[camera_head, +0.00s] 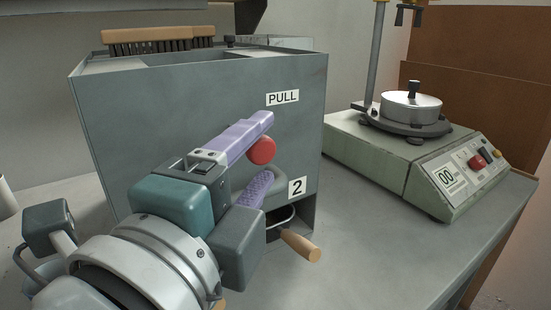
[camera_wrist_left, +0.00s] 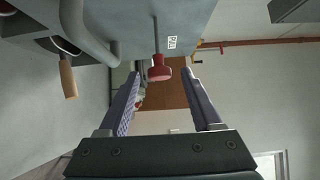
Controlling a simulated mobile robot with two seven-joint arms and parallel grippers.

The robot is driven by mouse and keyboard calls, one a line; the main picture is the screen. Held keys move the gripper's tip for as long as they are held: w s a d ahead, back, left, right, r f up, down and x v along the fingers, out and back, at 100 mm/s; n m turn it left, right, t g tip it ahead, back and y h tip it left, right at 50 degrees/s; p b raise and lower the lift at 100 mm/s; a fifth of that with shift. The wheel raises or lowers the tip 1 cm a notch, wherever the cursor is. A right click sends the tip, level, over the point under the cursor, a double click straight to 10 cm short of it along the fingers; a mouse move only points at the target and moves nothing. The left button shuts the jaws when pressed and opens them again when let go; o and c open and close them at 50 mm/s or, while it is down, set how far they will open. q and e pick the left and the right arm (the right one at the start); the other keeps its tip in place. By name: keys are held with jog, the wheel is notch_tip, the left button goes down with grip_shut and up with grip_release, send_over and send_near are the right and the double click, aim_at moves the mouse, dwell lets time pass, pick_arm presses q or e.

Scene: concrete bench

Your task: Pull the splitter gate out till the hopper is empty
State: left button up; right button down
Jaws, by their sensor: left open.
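The splitter (camera_head: 180,100) is a grey box with an open hopper top (camera_head: 230,54); I cannot see how much the hopper holds. The gate's red knob (camera_head: 262,151) sticks out of the front below a "PULL" label (camera_head: 283,97). In the left wrist view the knob (camera_wrist_left: 159,77) sits on a thin rod (camera_wrist_left: 159,38). My left gripper (camera_head: 266,147) is open, with one lilac finger above the knob and one below it in the head view. The knob lies between the fingertips, with gaps visible at both sides in the wrist view. My right gripper is not in view.
A pan with a wooden handle (camera_head: 300,245) sits in the lower opening beside a "2" label (camera_head: 297,187). A green machine with a metal lidded pot (camera_head: 411,105) stands at the right. The bench (camera_head: 390,262) is clear in front of it.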

pick_arm(q)
jog(key=v, duration=0.8)
jog(key=shift+b, duration=0.45)
jog(key=s+a+n+g+y+p, duration=0.2)
jog(key=a+n+g+y+p, duration=0.35)
jog(key=a+n+p, duration=0.5)
jog(key=s+a+r+n+g+h+p, duration=0.1)
jog(key=s+r+n+g+p, duration=0.1)
jog(key=s+n+g+p, duration=0.65)
jog(key=w+p+v, duration=0.2)
jog(key=p+v, duration=0.9)
jog(key=w+r+p+v, duration=0.1)
jog(key=w+p+v, duration=0.2)
jog(key=p+v, duration=0.9)
jog(key=w+r+p+v, duration=0.1)
jog(key=w+p+v, duration=0.1)
jog(key=p+v, duration=1)
jog(key=shift+w+a+r, duration=0.2)
jog(key=shift+w+a, duration=0.1)
jog(key=shift+w, duration=0.1)
